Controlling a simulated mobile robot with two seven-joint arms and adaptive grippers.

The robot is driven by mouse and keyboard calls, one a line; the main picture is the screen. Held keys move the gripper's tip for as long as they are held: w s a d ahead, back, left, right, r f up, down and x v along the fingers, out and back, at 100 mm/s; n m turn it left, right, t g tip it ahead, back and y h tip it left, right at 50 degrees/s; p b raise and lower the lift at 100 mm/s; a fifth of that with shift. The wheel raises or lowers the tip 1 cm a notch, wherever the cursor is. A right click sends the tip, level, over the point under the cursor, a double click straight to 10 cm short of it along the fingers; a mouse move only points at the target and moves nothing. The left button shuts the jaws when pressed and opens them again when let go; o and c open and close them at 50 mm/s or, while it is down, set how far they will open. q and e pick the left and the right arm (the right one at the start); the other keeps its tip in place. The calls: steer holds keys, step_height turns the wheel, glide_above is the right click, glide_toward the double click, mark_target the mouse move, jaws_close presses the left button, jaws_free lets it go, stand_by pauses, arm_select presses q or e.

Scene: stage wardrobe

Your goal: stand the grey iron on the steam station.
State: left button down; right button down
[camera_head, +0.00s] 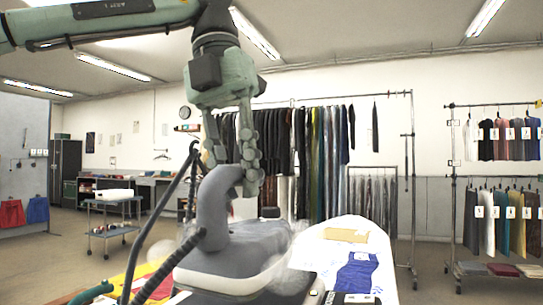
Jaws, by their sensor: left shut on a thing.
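My left gripper (233,172) comes down from the top left and is shut on the handle of the grey iron (212,212). The iron is large in the lower middle of the head view, with a curved grey handle above a broad grey body with a pale lower edge. Dark ribbed hoses loop beside it on the left. Faint white steam-like puffs show around its body. I cannot make out the steam station clearly, nor whether the iron touches anything underneath. My right gripper is not in view.
A white ironing board (343,228) extends behind and right of the iron, with a tan cloth (346,235) and a blue garment (356,272) on it. Clothes racks (310,135) stand behind. A small grey trolley (112,212) stands at left, with open floor around it.

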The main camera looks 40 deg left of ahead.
mark_target(235, 234)
arm_select(q)
steer(key=shift+s+a+f, duration=0.2)
steer(key=shift+s+f, duration=0.05)
steer(key=shift+s, duration=0.05)
steer(key=shift+f, duration=1.95)
steer(key=c, duration=1.3)
jaws_free()
steer(key=shift+f, duration=0.1)
steer(key=r, duration=0.4)
steer(key=a+r, duration=0.1)
steer(key=r, duration=0.3)
steer(key=a+r, duration=0.1)
steer(key=r, duration=0.3)
steer(key=shift+s, duration=0.35)
